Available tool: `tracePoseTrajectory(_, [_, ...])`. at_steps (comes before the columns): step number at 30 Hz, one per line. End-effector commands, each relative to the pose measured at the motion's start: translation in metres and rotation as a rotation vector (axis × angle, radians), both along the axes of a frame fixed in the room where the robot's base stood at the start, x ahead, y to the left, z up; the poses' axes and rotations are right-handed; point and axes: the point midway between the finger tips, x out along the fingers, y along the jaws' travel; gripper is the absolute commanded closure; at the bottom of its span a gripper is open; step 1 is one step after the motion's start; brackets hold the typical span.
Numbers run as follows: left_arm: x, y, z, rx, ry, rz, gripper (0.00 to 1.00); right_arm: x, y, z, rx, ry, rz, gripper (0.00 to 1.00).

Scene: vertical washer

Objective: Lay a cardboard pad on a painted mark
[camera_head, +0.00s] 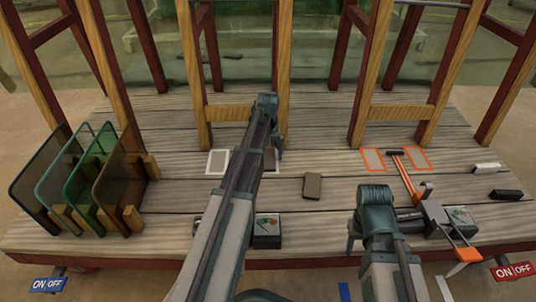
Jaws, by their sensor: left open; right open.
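A brown cardboard pad (312,186) lies flat on the plank deck, between the two painted areas. A white-outlined mark (217,162) is on the deck left of my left arm. Another darker patch (269,160) is partly hidden behind that arm. Two orange-outlined marks, a left one (373,160) and a right one (417,158), lie at the right. My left gripper (277,152) is open at the end of the reaching arm, largely hidden by it, left of the pad.
Picture boxes (267,229) (461,218) sit near the front. Tinted panels (82,183) stand in a rack at left. Wooden frames rise behind. White and black blocks lie right.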

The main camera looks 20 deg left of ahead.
Motion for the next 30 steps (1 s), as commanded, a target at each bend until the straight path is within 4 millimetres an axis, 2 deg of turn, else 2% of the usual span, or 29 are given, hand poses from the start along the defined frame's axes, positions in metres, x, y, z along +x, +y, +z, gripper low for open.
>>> tracePoseTrajectory(5, [0.000, 0.000, 0.003, 0.000, 0.000, 0.000, 0.00, 0.000, 0.000, 0.003, 0.000, 0.000, 0.000, 0.50])
tracePoseTrajectory(11, [0.000, 0.000, 0.017, 0.000, 0.000, 0.000, 0.00, 0.000, 0.000, 0.017, 0.000, 0.001, 0.000, 0.50])
tracePoseTrajectory(30, [0.000, 0.000, 0.109, 0.000, 0.000, 0.000, 0.00, -0.001, 0.000, 0.109, -0.001, 0.005, 0.012, 0.50])
